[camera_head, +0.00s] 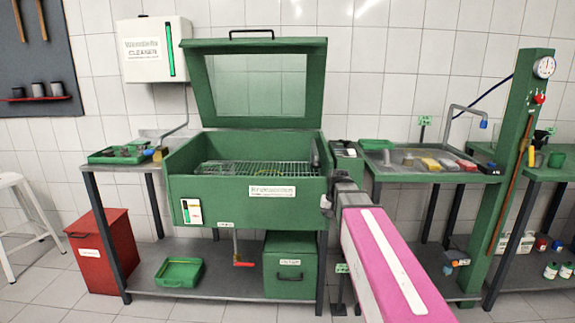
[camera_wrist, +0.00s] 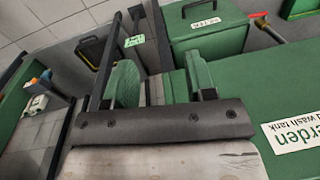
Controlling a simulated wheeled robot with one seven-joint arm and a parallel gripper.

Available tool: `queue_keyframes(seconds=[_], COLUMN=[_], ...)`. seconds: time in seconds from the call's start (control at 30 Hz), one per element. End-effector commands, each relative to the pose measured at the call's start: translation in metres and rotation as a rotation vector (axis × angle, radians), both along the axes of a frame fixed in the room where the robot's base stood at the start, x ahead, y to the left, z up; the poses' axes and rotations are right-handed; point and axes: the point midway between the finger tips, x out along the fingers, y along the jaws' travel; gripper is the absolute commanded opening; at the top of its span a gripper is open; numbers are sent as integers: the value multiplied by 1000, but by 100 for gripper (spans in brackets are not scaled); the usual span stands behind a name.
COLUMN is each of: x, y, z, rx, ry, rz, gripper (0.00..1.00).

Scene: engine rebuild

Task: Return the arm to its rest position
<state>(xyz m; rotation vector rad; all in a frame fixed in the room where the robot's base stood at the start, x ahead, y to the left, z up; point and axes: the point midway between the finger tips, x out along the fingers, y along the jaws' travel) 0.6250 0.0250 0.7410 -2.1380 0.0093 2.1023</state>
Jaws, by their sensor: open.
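My arm (camera_head: 385,260), pink with a white stripe, reaches from the lower right of the head view toward the right end of the green wash tank (camera_head: 225,192). Its dark wrist end is beside the tank's front right corner; I cannot tell whether it touches, and the fingers are not clear there. In the wrist view my gripper (camera_wrist: 162,86) shows two green finger pads set well apart, with nothing between them. The tank's green front with a white label (camera_wrist: 292,133) is close on the right of that view.
The tank's lid (camera_head: 258,85) stands raised. A green box (camera_head: 291,265) and green tray (camera_head: 179,272) sit on the lower shelf. A red bin (camera_head: 98,250) stands left. A parts bench (camera_head: 430,175) and green post (camera_head: 512,170) stand right.

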Motion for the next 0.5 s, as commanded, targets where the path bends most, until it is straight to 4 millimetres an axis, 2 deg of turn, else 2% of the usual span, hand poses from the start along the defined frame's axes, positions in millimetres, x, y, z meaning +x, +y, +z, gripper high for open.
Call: queue_keyframes(seconds=[0.03,0.2,0.4,0.5], x=[-16,-54,-101,-121], y=[-2,-10,-18,-21], z=[-18,-70,-123,-142], rx=[-8,-35,-66,-78], ry=[4,8,11,11], rz=[5,30,63,80], gripper=[51,51,51,51])
